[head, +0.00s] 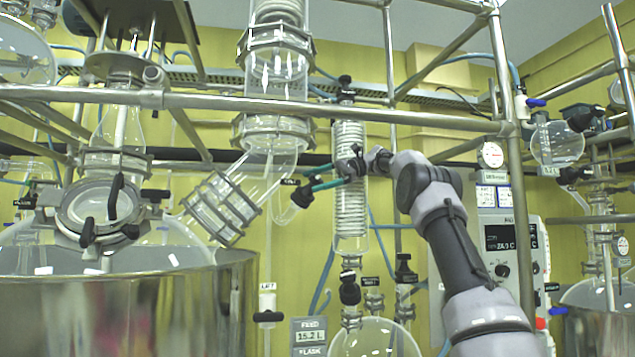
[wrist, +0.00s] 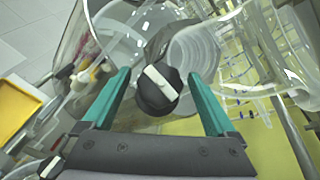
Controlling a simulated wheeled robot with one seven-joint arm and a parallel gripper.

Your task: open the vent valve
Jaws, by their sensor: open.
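My gripper (head: 310,180) has teal fingers and reaches left from my arm among the glassware in the middle of the head view. It is open. A black round knob with a white bar across its face (wrist: 158,90) sits between the two open fingers (wrist: 159,76) in the wrist view, with a gap on each side. It seems to be the vent valve's handle; its label is too small to read. In the head view the black valve knob (head: 302,196) shows at the fingertips, beside a bent glass tube. The bar runs slantwise in the wrist view.
Left of my gripper is a slanted clamped glass pipe (head: 222,208). A coiled glass condenser (head: 350,205) stands close behind the fingers. A steel frame rail (head: 400,117) crosses above. A large steel vessel (head: 130,310) stands at lower left, and a control box (head: 512,250) at right.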

